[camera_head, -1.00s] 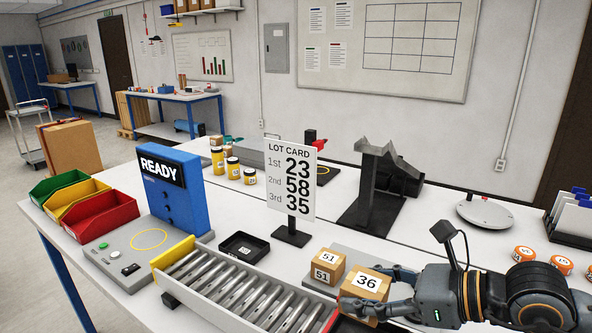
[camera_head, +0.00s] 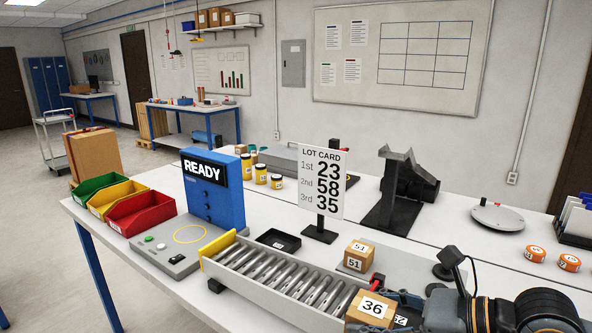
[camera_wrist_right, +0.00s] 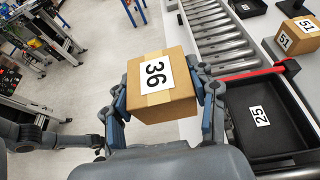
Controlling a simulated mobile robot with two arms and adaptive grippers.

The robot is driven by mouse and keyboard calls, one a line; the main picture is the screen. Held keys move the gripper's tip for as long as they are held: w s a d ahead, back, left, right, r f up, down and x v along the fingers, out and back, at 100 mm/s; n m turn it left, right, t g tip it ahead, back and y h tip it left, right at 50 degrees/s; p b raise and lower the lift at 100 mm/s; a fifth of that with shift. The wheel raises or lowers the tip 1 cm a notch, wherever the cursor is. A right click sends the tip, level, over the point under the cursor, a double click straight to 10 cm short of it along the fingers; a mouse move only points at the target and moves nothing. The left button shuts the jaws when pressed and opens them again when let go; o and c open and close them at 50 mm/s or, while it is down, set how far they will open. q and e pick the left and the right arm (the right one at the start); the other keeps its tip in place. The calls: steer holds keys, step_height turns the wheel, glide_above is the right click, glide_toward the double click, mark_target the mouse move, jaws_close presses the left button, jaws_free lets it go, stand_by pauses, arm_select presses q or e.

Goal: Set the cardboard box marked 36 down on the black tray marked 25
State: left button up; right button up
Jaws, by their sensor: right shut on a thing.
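The cardboard box marked 36 (camera_head: 370,310) is held in my right gripper (camera_wrist_right: 162,92), whose fingers close on its two sides. It also fills the middle of the right wrist view (camera_wrist_right: 160,88), its label facing the camera. The black tray marked 25 (camera_wrist_right: 265,122) lies to the right of the held box in the right wrist view, with only its number label seen inside. In the head view the tray (camera_head: 402,320) is mostly hidden behind the box and my right gripper. My left gripper is not in view.
A roller conveyor (camera_head: 290,278) runs beside the tray, with a red bar (camera_wrist_right: 245,75) at its end. A box marked 51 (camera_head: 358,255) stands behind. A small black tray (camera_head: 279,240), the lot card (camera_head: 322,180) and a blue READY box (camera_head: 214,190) stand further left.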

steer(key=shift+f, duration=0.3)
steer(key=shift+s+a+f, duration=0.1)
steer(key=shift+s+f, duration=0.3)
steer(key=shift+f, duration=0.1)
steer(key=s+d+f, duration=0.3)
steer(key=d+f, duration=0.4)
steer(key=f, duration=0.2)
step_height(320, 180, up, 14)
steer(key=a+r, duration=0.1)
steer(key=a, duration=0.2)
steer(key=p, duration=0.5)
glide_above(399, 320)
steer(key=f, duration=0.5)
steer(key=s+f, duration=0.1)
steer(key=f, duration=0.2)
steer(key=shift+a+f, duration=0.15)
steer(key=shift+f, duration=0.1)
steer(key=shift+w+f, duration=0.45)
steer(key=shift+f, duration=0.15)
steer(key=f+p, duration=0.2)
steer(key=f, duration=0.1)
steer(key=shift+w+d, duration=0.1)
steer(key=shift+d, duration=0.1)
steer(key=shift+f, duration=0.2)
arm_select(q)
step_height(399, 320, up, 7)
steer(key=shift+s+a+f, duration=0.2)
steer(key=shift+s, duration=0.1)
